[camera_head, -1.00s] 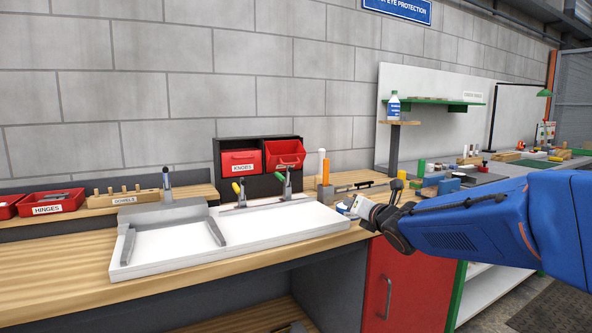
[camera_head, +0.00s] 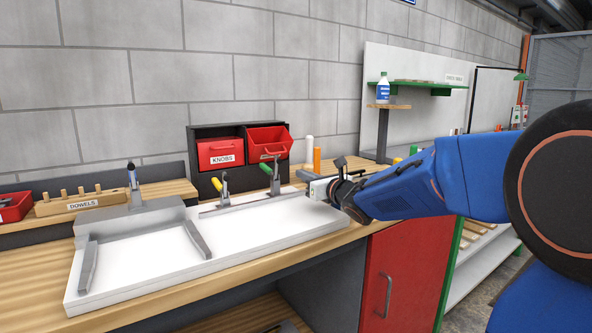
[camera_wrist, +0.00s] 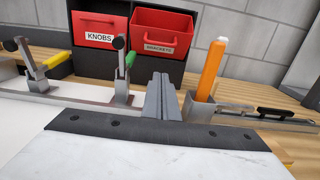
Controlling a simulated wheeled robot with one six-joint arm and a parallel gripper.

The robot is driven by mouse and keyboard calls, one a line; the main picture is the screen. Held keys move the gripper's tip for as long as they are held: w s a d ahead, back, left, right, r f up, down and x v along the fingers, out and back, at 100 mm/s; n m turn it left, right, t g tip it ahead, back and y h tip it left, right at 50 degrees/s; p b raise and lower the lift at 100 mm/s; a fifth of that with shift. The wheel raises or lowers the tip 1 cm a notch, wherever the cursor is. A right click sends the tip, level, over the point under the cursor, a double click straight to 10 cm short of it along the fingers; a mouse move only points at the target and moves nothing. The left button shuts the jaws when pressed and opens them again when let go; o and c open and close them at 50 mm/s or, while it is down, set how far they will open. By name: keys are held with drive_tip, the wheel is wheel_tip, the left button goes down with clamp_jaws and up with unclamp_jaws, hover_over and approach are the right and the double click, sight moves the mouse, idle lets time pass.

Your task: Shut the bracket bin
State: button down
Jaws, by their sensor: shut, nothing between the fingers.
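The red bracket bin (camera_head: 268,145) sits in the right bay of a black two-bay rack (camera_head: 205,186). It stands tilted out at the top, open, with its handle on the front. The wrist view shows its label reading BRACKETS (camera_wrist: 160,47) and its open inside. The red knobs bin (camera_head: 221,152) beside it sits flush in the left bay. My gripper (camera_head: 318,190) is in front of the rack and to its right, over the right end of the white board, apart from the bin. In the wrist view its grey fingers (camera_wrist: 162,98) are together and empty, below the bin.
Two upright toggle clamps, one yellow-handled (camera_head: 223,190) and one green-handled (camera_head: 272,178), stand between the white board (camera_head: 250,228) and the rack. An orange marker (camera_wrist: 211,70) stands upright in a holder right of my fingers. A dowels block (camera_head: 82,202) lies at left.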

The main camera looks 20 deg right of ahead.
approach(280, 153)
drive_tip(key=w+f, duration=0.1)
drive_tip(key=f, duration=0.1)
drive_tip(key=w+a+f, duration=0.1)
drive_tip(key=w+f, duration=0.1)
drive_tip(key=shift+w+a, duration=0.15)
drive_tip(key=shift+w, duration=0.15)
drive_tip(key=shift+w+a+r, duration=0.15)
drive_tip(key=shift+w+r, duration=0.35)
drive_tip(key=shift+r, duration=0.05)
drive_tip(key=shift+w+a+r, duration=0.15)
drive_tip(key=shift+w+r, duration=0.3)
drive_tip(key=shift+r, duration=0.1)
drive_tip(key=shift+w+a+r, duration=0.1)
drive_tip(key=shift+w+r, duration=0.2)
drive_tip(key=shift+r, duration=0.05)
drive_tip(key=shift+w+r, duration=0.2)
drive_tip(key=shift+r, duration=0.45)
